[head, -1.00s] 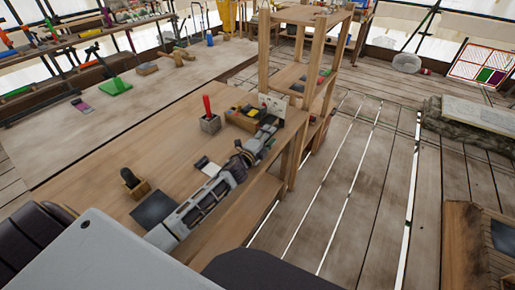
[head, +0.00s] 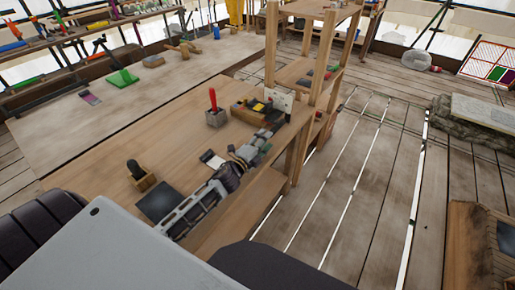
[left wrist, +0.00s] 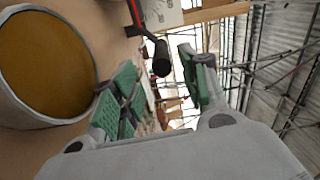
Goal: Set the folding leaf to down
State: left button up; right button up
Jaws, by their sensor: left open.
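My left gripper (head: 267,137) reaches along the right edge of the wooden workbench (head: 110,165) in the head view. In the left wrist view its green-padded fingers (left wrist: 163,88) are apart, with nothing seen held between them. A wooden board (head: 243,210) shows below and to the right of my left arm, at the bench's side. I cannot tell whether this is the folding leaf or a lower shelf, and my arm hides part of it. My right gripper is not seen.
A wooden post frame (head: 325,75) rises close beyond the left gripper. A white card (head: 281,100), a red-handled tool (head: 213,101) and a yellow-topped tray (head: 250,110) stand near it. A black cylinder (left wrist: 161,58) shows in the wrist view. Open plank floor (head: 370,200) lies right.

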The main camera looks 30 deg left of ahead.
pick_arm(q)
jog(key=shift+s+a, duration=0.15)
jog(key=shift+s, duration=0.95)
jog(key=shift+s+a, duration=0.1)
jog(key=shift+s, duration=0.95)
jog(key=shift+f, duration=0.1)
